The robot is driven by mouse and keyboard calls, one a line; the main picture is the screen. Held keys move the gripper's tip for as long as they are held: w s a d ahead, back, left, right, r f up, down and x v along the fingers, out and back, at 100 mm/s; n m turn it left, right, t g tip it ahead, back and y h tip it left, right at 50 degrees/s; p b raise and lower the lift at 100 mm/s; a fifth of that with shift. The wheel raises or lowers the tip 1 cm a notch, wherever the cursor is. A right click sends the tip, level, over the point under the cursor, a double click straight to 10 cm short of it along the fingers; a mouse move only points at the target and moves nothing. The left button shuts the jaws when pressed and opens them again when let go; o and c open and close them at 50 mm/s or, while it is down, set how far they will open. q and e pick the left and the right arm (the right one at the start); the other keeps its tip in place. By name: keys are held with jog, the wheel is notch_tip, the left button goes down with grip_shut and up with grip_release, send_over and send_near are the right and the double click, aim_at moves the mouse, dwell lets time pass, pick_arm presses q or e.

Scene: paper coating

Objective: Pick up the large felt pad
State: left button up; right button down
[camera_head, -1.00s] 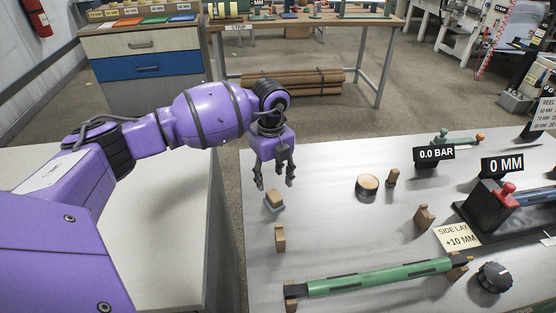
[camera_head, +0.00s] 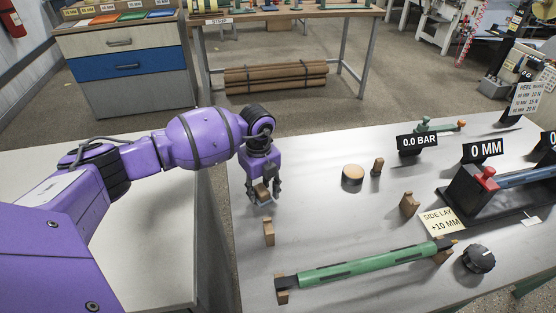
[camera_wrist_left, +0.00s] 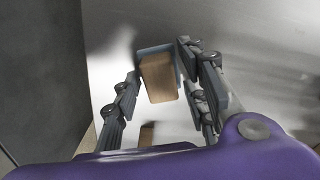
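A small tan wooden block on a blue-grey base (camera_head: 261,191) stands near the left edge of the work table; it may be the large felt pad, but I cannot tell for sure. My left gripper (camera_head: 263,196) points down over it, its two fingers on either side of it. In the left wrist view, the block (camera_wrist_left: 158,80) lies between the spread fingers, with a clear gap to the left finger and little gap to the right one. The gripper is open and partly hides the block in the head view. My right gripper is not in view.
A wooden peg (camera_head: 268,232) stands just in front of the block. A green roller bar (camera_head: 370,265) lies along the front. A round tan piece (camera_head: 352,176) and small wooden pieces stand to the right. The table (camera_head: 320,225) is bare between them.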

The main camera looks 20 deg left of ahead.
aim_at(261, 189)
pick_arm(q)
grip_shut()
jog(key=shift+r, duration=0.45)
notch_tip(261, 189, up, 3)
jog(key=shift+w+f, duration=0.1)
jog(key=shift+f, duration=0.1)
jog(key=s+d+r, duration=0.9)
jog(key=s, duration=0.1)
jog(key=shift+d+r, duration=0.3)
jog(key=shift+d, duration=0.05)
jog(key=shift+s, duration=0.1)
